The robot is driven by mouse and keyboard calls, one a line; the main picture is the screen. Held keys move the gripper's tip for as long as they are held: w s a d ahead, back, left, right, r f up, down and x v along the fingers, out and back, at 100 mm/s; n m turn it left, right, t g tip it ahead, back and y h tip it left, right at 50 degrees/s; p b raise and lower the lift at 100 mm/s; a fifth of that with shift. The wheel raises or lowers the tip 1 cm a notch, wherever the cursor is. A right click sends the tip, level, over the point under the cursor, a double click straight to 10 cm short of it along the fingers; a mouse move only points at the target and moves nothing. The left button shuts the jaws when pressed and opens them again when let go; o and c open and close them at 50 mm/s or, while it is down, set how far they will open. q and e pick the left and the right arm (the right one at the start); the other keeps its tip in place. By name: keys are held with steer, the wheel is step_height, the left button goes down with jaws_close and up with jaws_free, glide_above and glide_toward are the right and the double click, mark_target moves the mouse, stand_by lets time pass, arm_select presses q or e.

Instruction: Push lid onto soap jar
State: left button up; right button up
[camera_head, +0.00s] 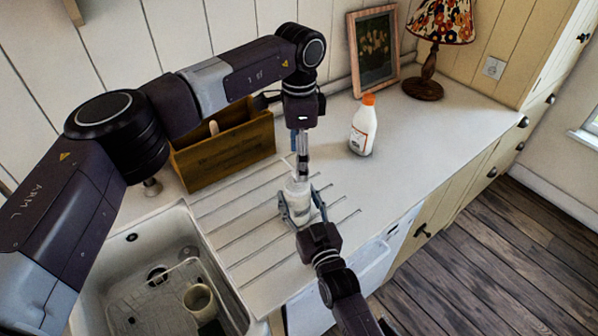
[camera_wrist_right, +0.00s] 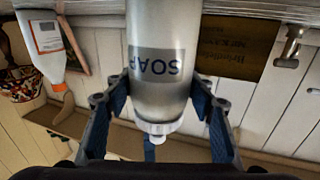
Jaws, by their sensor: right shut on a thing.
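The soap jar (camera_head: 298,188) stands upright on the ribbed drainer; it is pale with a see-through look. My right gripper (camera_head: 300,207) is shut around its sides from the front. In the right wrist view, which is upside down, the jar (camera_wrist_right: 160,90) shows its SOAP label between the two fingers. A pale cap-like piece (camera_wrist_right: 158,127) is at the jar's top end; I cannot tell how firmly it sits. My left gripper (camera_head: 301,152) points straight down just above the jar top. Its fingers are seen nearly edge-on, so their opening is unclear.
A wooden box (camera_head: 225,155) stands behind the drainer. A white bottle with an orange cap (camera_head: 363,128) stands to the right. A sink (camera_head: 128,265) holding a mug (camera_head: 200,300) is at lower left. A picture frame and lamp stand at the back.

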arm_select(q)
step_height(320, 180, up, 5)
stand_by(0.3)
arm_select(e)
steer(key=o, duration=1.7)
steer(key=shift+o, duration=0.2)
steer(key=shift+s, duration=0.1)
steer(key=v, duration=1.2)
arm_select(q)
steer(key=shift+s+f, duration=0.1)
steer(key=shift+f, duration=0.05)
